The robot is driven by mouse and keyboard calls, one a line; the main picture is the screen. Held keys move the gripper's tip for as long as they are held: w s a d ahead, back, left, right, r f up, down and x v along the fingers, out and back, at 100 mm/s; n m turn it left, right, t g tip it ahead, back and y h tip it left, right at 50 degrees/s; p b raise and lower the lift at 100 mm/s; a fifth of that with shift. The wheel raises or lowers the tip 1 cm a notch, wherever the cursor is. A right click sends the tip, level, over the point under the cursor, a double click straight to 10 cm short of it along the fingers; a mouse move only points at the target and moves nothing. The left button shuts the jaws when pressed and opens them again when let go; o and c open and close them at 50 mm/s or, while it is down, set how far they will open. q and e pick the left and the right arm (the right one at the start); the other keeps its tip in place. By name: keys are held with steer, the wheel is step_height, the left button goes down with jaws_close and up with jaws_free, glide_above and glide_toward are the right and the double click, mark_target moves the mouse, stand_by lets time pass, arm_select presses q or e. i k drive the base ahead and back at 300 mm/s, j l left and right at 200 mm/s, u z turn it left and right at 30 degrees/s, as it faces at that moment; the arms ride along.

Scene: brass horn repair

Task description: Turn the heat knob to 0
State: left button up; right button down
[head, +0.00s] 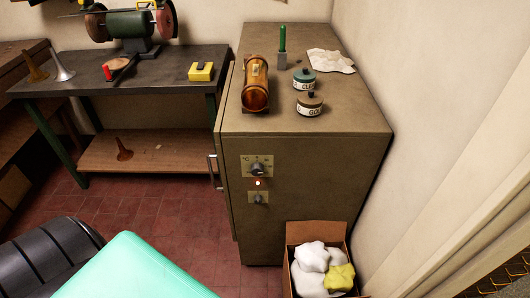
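The heat knob (257,169) is a dark round knob on a pale dial plate marked "°C", on the front face of the brown metal cabinet (310,200). The marks are too small to read, so I cannot tell its setting. A small bright indicator light (258,183) glows just below it. A second, smaller dark knob or switch (259,199) sits on its own plate lower down. Neither of my grippers is in view, and nothing touches the knobs.
A copper-coloured cylinder (256,85), two labelled jars (310,105) and a green-handled tool (282,40) stand on the cabinet. A box of rags (320,270) is at its lower right. A workbench (180,80) with a grinder stands left. Red tiled floor (180,210) lies open before it.

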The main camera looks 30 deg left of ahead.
mark_target(257, 169)
steer(key=i+j+z, duration=0.15)
steer(key=j, duration=0.95)
steer(key=i+j+z, duration=0.15)
steer(key=j, duration=1)
steer(key=j+z, duration=0.15)
steer(key=j, duration=0.95)
steer(key=i, duration=0.05)
